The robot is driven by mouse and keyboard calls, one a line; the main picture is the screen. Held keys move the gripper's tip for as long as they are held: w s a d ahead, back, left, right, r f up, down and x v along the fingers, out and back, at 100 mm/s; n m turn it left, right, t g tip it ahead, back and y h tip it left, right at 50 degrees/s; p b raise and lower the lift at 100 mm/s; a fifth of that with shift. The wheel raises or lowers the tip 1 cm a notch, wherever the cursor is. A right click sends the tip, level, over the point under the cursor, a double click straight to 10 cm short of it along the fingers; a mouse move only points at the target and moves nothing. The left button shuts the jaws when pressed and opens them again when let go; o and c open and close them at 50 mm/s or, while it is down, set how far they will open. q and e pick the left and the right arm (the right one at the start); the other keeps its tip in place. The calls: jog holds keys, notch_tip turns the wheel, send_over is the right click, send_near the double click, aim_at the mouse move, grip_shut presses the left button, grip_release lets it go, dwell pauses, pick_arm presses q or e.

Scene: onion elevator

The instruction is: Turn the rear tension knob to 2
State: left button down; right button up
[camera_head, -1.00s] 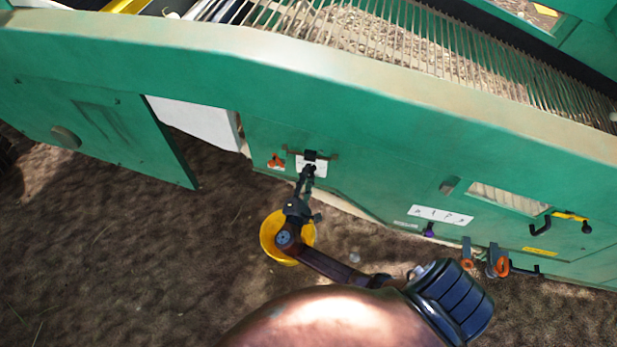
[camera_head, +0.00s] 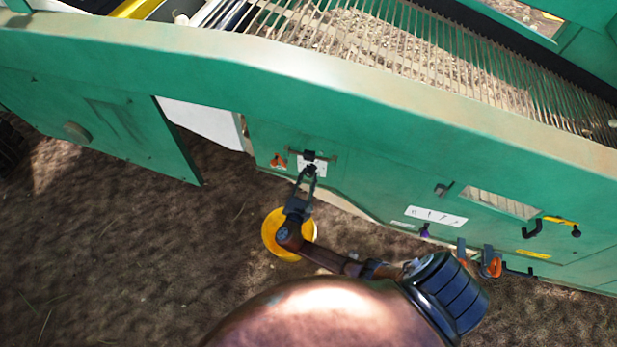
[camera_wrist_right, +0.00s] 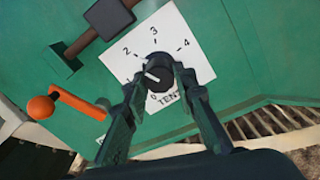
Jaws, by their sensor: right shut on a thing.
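The tension knob (camera_wrist_right: 158,68) is a black round knob on a white dial plate (camera_wrist_right: 200,66) marked 0, 2, 3 and 4. The knob's white mark points to the lower left, between the 0 and the 2. My right gripper (camera_wrist_right: 161,72) has its two dark fingers on either side of the knob, shut on it. In the head view, my right gripper (camera_head: 308,174) reaches up to the same white plate (camera_head: 320,170) on the green machine side. My left gripper is out of view.
An orange-knobbed lever (camera_wrist_right: 68,100) is left of the dial, and a dark bar with a black block (camera_wrist_right: 109,17) is above it. A yellow bucket (camera_head: 275,242) stands on the soil below my gripper. More handles and a purple knob (camera_head: 425,230) are on the right.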

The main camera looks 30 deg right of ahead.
jog(key=shift+s+f, duration=0.1)
jog(key=shift+f, duration=0.05)
dwell(0.3)
jog(key=o, duration=1.2)
jog(key=shift+c, duration=0.2)
jog(key=v, duration=1.2)
